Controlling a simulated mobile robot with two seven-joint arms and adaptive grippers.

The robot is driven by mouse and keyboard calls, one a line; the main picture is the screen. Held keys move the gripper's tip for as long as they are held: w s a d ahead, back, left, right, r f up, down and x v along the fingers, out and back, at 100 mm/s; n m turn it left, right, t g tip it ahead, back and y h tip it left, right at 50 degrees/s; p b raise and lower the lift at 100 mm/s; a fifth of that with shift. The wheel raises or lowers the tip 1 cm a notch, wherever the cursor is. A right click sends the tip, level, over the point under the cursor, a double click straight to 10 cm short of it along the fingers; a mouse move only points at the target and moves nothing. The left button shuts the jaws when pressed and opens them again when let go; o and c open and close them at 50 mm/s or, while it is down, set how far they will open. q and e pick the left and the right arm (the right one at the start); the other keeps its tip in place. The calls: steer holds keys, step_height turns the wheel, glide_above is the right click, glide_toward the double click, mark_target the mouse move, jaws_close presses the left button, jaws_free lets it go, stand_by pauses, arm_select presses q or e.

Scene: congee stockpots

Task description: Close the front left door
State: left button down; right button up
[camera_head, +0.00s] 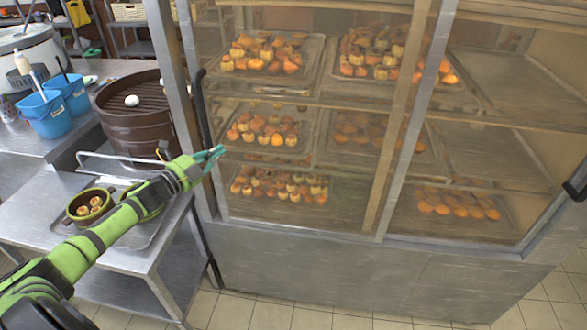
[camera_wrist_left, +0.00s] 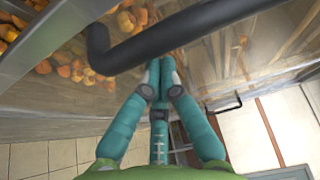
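The glass-fronted food cabinet (camera_head: 330,265) fills the middle and right of the head view. Its front left door (camera_head: 300,172) is a large pane with a dark vertical handle (camera_head: 205,105) near its left edge. I cannot tell how far it stands open. My left gripper (camera_head: 215,155) is beside the lower part of this handle. In the left wrist view, the dark handle bar (camera_wrist_left: 185,32) crosses just beyond my fingertips. The teal fingers (camera_wrist_left: 160,72) are together, with nothing visible between them; contact with the handle is unclear. My right gripper is not in view.
Trays of buns (camera_head: 268,131) sit on shelves behind the glass. A steel table (camera_head: 150,255) at left holds a brown steamer (camera_head: 140,125) and blue buckets (camera_head: 45,115). A dark handle (camera_head: 575,185) shows at the right edge. Tiled floor (camera_head: 270,312) lies in front.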

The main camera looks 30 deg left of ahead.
arm_select(q)
steer(key=a, duration=0.1)
steer(key=s+a+b, duration=0.1)
steer(key=a, duration=0.1)
steer(key=a+b, duration=0.1)
steer(key=shift+s+a, duration=0.25)
steer(key=shift+a, duration=0.1)
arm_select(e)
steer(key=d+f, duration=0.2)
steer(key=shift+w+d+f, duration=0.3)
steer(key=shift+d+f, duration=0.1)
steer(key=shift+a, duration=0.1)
arm_select(q)
steer(key=shift+a+r, duration=0.1)
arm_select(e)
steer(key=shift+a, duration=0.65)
